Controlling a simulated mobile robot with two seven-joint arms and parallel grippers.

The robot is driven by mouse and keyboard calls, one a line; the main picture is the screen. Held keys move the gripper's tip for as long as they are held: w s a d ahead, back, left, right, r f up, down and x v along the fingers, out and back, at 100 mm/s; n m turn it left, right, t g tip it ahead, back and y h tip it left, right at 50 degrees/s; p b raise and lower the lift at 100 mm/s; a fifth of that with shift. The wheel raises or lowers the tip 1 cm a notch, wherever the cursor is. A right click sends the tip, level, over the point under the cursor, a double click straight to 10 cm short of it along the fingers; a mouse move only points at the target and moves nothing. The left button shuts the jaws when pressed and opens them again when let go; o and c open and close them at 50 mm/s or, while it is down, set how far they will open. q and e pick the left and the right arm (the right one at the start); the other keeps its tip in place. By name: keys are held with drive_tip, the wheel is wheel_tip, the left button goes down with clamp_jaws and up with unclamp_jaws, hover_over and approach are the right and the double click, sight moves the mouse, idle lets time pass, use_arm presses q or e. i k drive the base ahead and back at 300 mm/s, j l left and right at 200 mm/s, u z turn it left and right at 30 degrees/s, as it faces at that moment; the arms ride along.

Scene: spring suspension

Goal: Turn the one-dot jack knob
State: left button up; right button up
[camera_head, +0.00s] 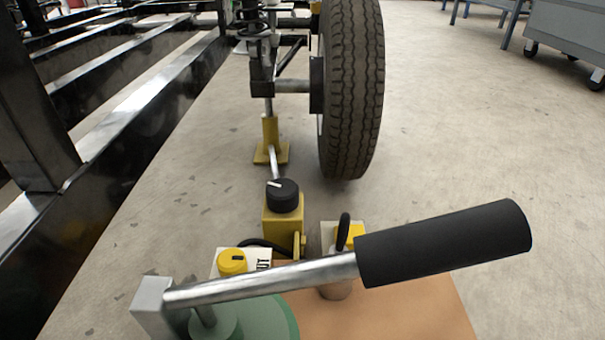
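A black knob (283,197) with a white pointer line sits on top of a yellow block (283,228) in the middle of the view. A round yellow cap (232,262) with a dark mark sits on a white box to its lower left. Another yellow part (350,236) with a black loop is at the right, partly behind the lever. I cannot make out dot marks on any of them, so I cannot tell which is the one-dot knob. Neither of my grippers is in view.
A metal lever with a black grip (445,243) crosses the foreground above a green base (270,312) and an orange-brown surface (425,305). Behind stand a yellow jack stand (270,140), a tyre (351,90) and a spring strut (252,25). A black frame (105,140) fills the left.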

sight(282, 195)
drive_tip(key=l+u, duration=0.65)
drive_tip(key=l, duration=0.25)
drive_tip(key=l+u, duration=0.35)
drive_tip(key=k+l, duration=0.05)
drive_tip(key=l, duration=0.05)
